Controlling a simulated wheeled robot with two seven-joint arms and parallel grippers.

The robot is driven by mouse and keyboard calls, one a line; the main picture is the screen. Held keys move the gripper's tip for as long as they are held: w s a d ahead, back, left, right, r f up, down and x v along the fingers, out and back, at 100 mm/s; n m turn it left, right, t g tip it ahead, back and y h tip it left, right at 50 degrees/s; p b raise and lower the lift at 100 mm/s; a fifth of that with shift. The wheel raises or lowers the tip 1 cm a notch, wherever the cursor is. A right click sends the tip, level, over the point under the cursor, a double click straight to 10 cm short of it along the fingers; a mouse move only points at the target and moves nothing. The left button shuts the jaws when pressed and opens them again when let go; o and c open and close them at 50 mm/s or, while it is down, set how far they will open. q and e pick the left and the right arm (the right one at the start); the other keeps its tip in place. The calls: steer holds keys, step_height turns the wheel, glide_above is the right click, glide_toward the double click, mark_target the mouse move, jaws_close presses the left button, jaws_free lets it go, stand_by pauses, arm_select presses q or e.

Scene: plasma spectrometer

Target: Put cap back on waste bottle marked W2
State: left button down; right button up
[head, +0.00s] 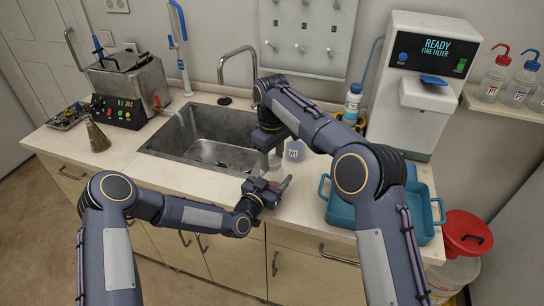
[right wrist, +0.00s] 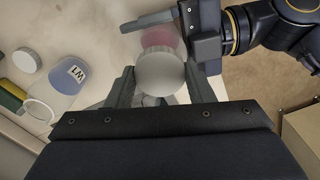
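My right gripper (right wrist: 160,80) has its fingers on both sides of a round whitish cap (right wrist: 160,72). In the head view this gripper (head: 266,158) points down over the counter in front of the sink. A pinkish, see-through bottle (right wrist: 157,40) is partly under the cap; I cannot tell whether the two touch. My left gripper (head: 278,180) comes in from the side, with its fingers around the bottle; it also shows in the right wrist view (right wrist: 150,22). The bottle's label is hidden, so W2 cannot be read.
A blue-tinted bottle marked W1 (head: 294,150) stands on the counter, open in the wrist view (right wrist: 68,76), with a loose white cap (right wrist: 27,60) beside it. The sink (head: 210,135) lies behind. A teal tray (head: 341,213) and the filter machine (head: 425,85) are on the right.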

steer(key=o, duration=0.5)
steer(key=shift+r, duration=3.75)
arm_select(q)
steer(key=shift+c, duration=1.2)
jaws_free()
